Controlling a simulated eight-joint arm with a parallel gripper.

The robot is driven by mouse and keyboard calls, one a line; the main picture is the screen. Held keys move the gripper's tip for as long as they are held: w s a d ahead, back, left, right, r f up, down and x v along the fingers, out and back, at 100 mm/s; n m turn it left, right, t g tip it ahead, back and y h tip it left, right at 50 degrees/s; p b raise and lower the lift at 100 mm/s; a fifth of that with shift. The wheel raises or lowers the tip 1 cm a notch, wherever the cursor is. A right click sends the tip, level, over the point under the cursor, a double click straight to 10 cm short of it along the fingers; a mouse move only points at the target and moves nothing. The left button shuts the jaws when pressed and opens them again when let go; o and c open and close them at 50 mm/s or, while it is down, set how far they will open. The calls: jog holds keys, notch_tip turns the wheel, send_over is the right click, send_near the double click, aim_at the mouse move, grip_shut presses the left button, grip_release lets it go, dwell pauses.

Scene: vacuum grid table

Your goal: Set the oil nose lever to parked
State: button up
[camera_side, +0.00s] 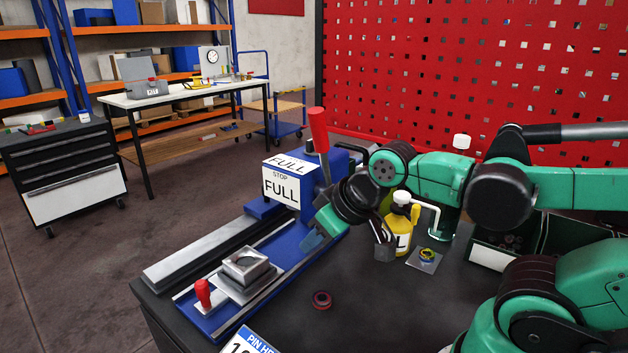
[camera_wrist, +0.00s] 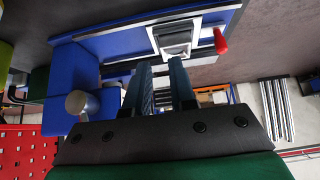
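No part is labelled as the oil nose lever, so I cannot tell which one it is. A tall red-handled lever (camera_side: 318,131) stands nearly upright, leaning slightly left, at a blue housing (camera_side: 290,183) lettered "STOP" and "FULL". A shorter red handle (camera_side: 203,293) stands at the near end of the blue slide; it also shows in the wrist view (camera_wrist: 220,41). A yellow bottle (camera_side: 399,232) with a white cap and bent spout stands behind my gripper.
A grey clamp block (camera_side: 245,266) sits on the blue slide, also in the wrist view (camera_wrist: 173,36). A dark red ring (camera_side: 322,299) lies on the dark table. The table front is mostly clear. A red perforated panel (camera_side: 470,70) stands behind.

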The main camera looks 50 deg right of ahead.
aim_at(417, 205)
jog(key=shift+o, duration=0.5)
jog(key=s+d+r+m+g+h, duration=0.1)
jog(key=d+m+g, duration=0.3)
jog(key=d, duration=0.8)
jog(key=shift+s+d+r+m+h, duration=0.2)
jog(key=shift+s+d+m+h, duration=0.15)
jog(key=shift+m, duration=0.25)
jog(key=s+d+m+g, duration=0.1)
jog(key=d, duration=0.1)
jog(key=s+d+m+g+y, duration=0.1)
jog(key=s+d, duration=0.1)
jog(key=d, duration=0.1)
jog(key=s+d+m+g, duration=0.1)
jog(key=s+d, duration=0.1)
jog(key=d, duration=0.1)
jog(key=shift+d+r+m+y, duration=0.1)
jog(key=shift+r+m+y, duration=0.05)
jog(key=shift+m+y, duration=0.25)
jog(key=shift+s+d+f, duration=0.1)
jog(key=shift+s+f, duration=0.05)
jog(key=shift+f, duration=2.6)
grip_shut()
